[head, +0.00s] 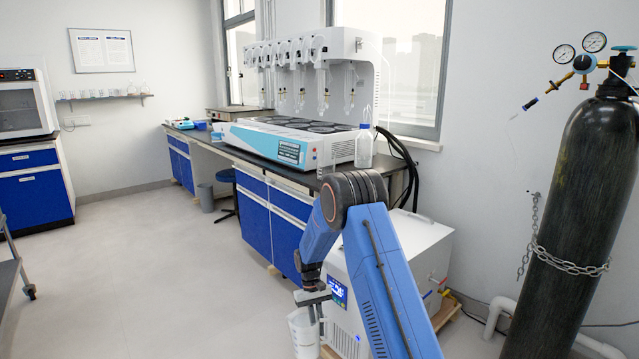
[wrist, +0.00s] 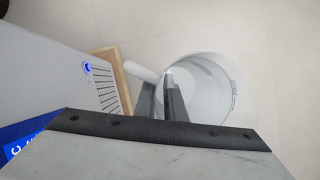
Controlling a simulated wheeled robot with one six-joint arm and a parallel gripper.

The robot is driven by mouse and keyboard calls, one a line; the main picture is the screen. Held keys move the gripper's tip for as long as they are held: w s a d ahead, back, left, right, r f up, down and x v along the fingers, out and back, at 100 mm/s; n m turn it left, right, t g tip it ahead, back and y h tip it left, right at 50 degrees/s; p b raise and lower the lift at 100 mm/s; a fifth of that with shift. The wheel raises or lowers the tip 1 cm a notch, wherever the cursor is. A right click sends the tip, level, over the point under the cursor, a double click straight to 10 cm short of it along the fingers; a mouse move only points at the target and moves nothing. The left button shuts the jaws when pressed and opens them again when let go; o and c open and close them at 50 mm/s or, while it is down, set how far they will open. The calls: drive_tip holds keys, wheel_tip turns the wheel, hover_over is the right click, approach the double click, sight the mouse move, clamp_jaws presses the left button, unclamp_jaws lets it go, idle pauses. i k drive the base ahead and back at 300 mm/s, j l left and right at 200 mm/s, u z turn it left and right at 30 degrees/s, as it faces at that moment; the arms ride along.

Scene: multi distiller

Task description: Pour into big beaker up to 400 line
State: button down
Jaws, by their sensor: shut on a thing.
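My gripper (head: 312,298) points down at the front, beside the white chiller box. It is shut on a large whitish, translucent beaker (head: 303,335), at its upper edge or handle; I cannot tell which. In the wrist view my gripper (wrist: 166,92) has its dark fingers at the left side of the beaker (wrist: 212,92). I look down into its round mouth, and it seems empty. Faint markings show on its wall, too small to read. A clear bottle with a blue cap (head: 364,148) stands upright on the bench, right of the distiller.
The multi distiller (head: 290,148) stands on the dark bench (head: 270,170) with blue cabinets. The white chiller box (head: 410,250) is close to my arm. A black gas cylinder (head: 585,210) is chained at the right.

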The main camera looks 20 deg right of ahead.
sight(325, 158)
drive_tip(key=i+j, duration=0.25)
drive_tip(key=j, duration=0.2)
drive_tip(key=i+j, duration=0.25)
drive_tip(key=j, duration=0.15)
drive_tip(key=i+j+z, duration=0.1)
drive_tip(key=j, duration=0.35)
drive_tip(key=i+j, duration=0.55)
drive_tip(key=j, duration=0.35)
drive_tip(key=i+j, duration=0.25)
drive_tip(key=j, duration=0.2)
drive_tip(key=i+j+z, duration=0.1)
drive_tip(key=j, duration=0.35)
drive_tip(key=i+j, duration=0.3)
drive_tip(key=j, duration=0.15)
